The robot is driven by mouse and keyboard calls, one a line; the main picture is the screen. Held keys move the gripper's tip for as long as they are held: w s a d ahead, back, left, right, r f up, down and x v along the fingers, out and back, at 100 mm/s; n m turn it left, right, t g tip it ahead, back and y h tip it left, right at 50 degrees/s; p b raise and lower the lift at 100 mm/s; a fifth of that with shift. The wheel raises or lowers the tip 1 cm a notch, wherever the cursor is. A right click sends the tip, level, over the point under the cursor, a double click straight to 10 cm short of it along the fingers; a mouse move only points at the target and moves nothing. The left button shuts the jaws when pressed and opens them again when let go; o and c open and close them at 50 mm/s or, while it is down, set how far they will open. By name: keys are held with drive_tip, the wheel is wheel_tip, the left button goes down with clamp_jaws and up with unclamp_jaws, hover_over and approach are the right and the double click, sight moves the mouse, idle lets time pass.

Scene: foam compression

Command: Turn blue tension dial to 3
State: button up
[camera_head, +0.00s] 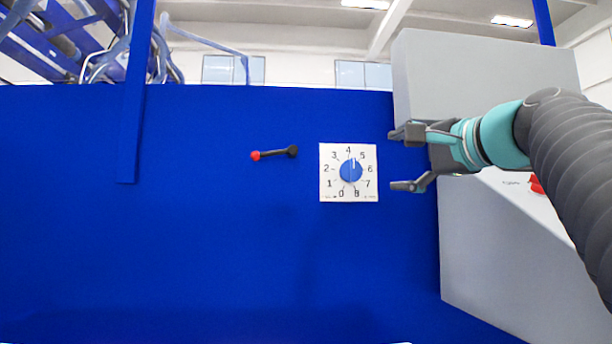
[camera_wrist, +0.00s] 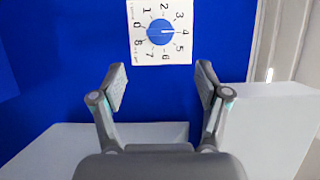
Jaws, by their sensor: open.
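The blue tension dial (camera_head: 350,172) is a round knob on a square white plate (camera_head: 327,193) with black numbers 0 to 8, fixed to the blue panel. Its white mark points up, near 4, perhaps slightly towards 5. In the wrist view the dial (camera_wrist: 160,33) is at the top centre, and its mark points right, near 4. My gripper (camera_head: 405,160) is open and empty, to the right of the dial plate in the head view. In the wrist view its fingers (camera_wrist: 161,82) are spread below the plate, not touching the dial.
A black lever with a red knob (camera_head: 256,156) is on the blue panel (camera_head: 230,240) left of the dial. A grey box (camera_head: 480,250) with a red button (camera_head: 536,184) stands at the right, behind my arm. The panel below the dial is bare.

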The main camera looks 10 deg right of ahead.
sight(354, 170)
drive_tip(key=p+x, duration=0.2)
drive_tip(key=x, duration=1.1)
drive_tip(key=shift+w+a+r, duration=0.1)
drive_tip(key=shift+w+a, duration=0.1)
drive_tip(key=shift+w, duration=0.05)
drive_tip(key=c, duration=1.2)
